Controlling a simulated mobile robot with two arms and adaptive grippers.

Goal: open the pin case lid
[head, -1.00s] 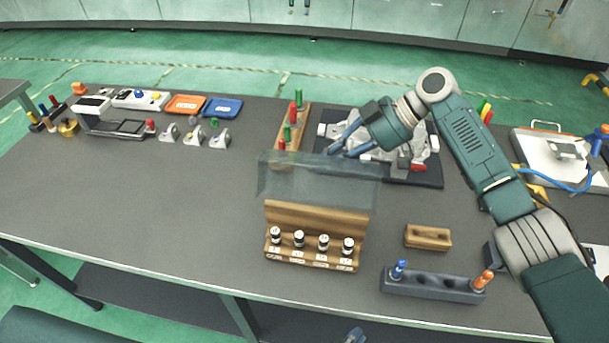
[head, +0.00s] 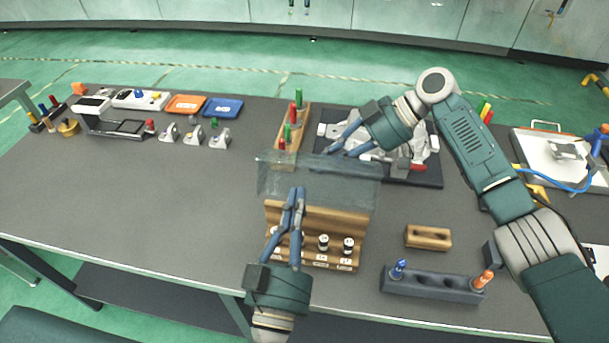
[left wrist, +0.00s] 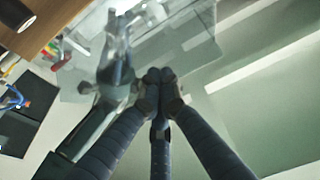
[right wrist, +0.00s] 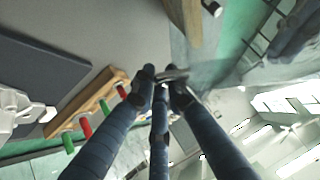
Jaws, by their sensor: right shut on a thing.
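The wooden pin case (head: 335,222) stands near the table's front edge, with several black-and-white pins (head: 323,243) in its lower front step. Its clear lid (head: 345,190) is tilted up above the case, open toward the front. My right gripper (head: 331,148) is shut on the lid's far edge; the right wrist view shows its fingertips (right wrist: 163,75) together there. My left gripper (head: 297,190) is in front of the case, its tips overlapping the lid's lower part in the head view. Its fingertips (left wrist: 160,78) meet in the left wrist view. Contact with the lid cannot be told. It hides the left pins.
A wooden rack of red and green pegs (head: 303,120) stands behind the lid, beside a dark mat with castings (head: 430,172). A small wooden block (head: 428,237) and a dark holder (head: 430,285) lie to the right.

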